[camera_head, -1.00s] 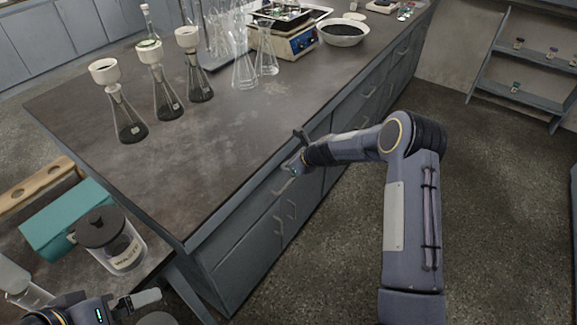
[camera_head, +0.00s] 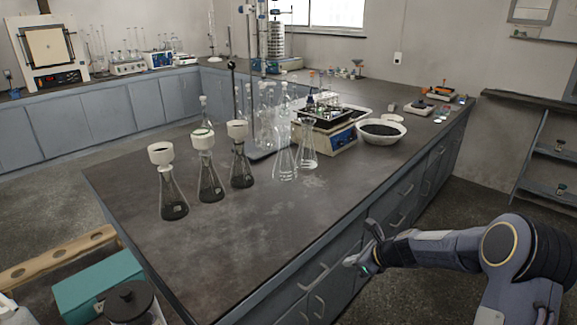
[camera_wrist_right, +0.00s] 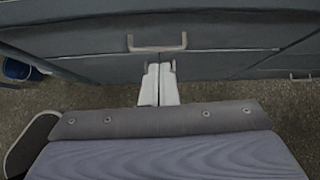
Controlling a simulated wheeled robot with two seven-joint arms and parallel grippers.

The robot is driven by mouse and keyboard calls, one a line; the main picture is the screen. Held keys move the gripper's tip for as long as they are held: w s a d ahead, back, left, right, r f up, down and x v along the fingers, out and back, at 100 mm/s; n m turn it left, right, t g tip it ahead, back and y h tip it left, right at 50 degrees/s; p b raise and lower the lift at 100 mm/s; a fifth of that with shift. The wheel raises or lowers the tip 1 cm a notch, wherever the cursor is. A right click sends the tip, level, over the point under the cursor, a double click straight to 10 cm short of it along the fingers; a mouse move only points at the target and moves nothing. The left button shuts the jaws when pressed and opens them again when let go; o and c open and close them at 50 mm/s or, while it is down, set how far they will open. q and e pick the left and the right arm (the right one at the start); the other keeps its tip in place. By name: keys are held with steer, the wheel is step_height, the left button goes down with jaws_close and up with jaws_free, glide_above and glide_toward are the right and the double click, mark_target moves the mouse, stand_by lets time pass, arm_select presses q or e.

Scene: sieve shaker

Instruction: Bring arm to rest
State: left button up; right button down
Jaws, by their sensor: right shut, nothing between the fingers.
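My right arm comes in from the lower right of the head view. Its gripper (camera_head: 368,252) is beside the front of the dark-topped bench (camera_head: 250,235), near the drawer handles. In the right wrist view the two pale fingers of the right gripper (camera_wrist_right: 159,84) lie together with nothing between them. They point at a grey drawer front (camera_wrist_right: 230,64) with a handle (camera_wrist_right: 157,43) just ahead. I cannot tell whether the fingertips touch the drawer. My left gripper is not in view.
Three flasks with white funnels (camera_head: 203,168) stand on the bench. Behind them are clear flasks (camera_head: 284,153), a shaker (camera_head: 325,135) and a white bowl (camera_head: 382,131) of dark grains. A teal box (camera_head: 95,283) and dark-lidded jar (camera_head: 129,303) are lower left. Floor lies right of the bench.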

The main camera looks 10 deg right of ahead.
steer(key=s+a+r+n+p, duration=0.3)
steer(key=s+r+n, duration=0.9)
steer(key=s+r, duration=0.55)
arm_select(q)
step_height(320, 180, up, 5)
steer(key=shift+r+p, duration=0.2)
steer(key=shift+p, duration=0.9)
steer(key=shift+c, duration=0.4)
arm_select(e)
steer(key=s+a+r+n+g+h, duration=0.1)
steer(key=s+n+h, duration=0.1)
steer(key=s+n, duration=1.1)
steer(key=s, duration=0.6)
steer(key=shift+s+a+r+n, duration=0.2)
steer(key=shift+s+r+n, duration=0.1)
steer(key=shift+s+r, duration=0.1)
